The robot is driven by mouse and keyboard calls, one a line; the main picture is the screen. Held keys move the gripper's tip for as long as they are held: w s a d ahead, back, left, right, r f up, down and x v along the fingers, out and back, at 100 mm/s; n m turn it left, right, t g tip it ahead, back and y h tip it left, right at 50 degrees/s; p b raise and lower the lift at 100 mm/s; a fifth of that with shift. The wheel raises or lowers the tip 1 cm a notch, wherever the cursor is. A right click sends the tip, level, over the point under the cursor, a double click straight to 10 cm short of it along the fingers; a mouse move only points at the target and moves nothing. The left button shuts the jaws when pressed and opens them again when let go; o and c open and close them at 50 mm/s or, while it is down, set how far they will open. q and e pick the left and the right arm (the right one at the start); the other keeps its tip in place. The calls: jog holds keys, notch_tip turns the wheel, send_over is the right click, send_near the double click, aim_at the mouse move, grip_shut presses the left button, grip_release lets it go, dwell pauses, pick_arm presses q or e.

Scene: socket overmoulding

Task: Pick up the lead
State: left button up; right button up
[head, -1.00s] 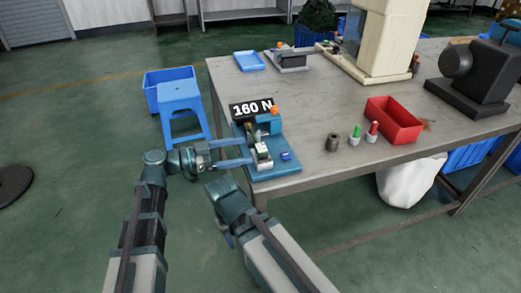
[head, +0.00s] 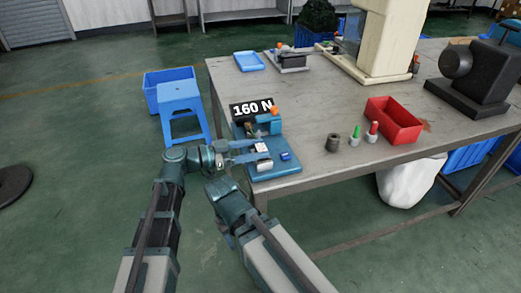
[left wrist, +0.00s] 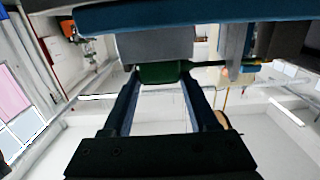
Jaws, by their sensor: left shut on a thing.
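My left gripper (head: 257,151) reaches in from the left over the near part of the blue fixture (head: 285,171). Its two blue fingers are shut on a small piece. In the left wrist view, a dark green block (left wrist: 165,72) sits between the fingertips, with a thin dark stem running off to the right; I take it to be the lead. In the head view the piece is too small to make out clearly. A silver block (head: 263,164) on the fixture is just in front of the fingers. My right arm is folded at the bottom middle and its fingers do not show.
A black "160 N" display (head: 251,107) stands behind the fixture. A red bin (head: 393,121), a dark cylinder (head: 333,143) and red-tipped and green-tipped pieces stand to the right. A blue stool (head: 181,101) is left of the table (head: 325,100).

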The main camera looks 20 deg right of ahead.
pick_arm(q)
grip_shut()
notch_tip(320, 180, up, 10)
jog(key=p, duration=1)
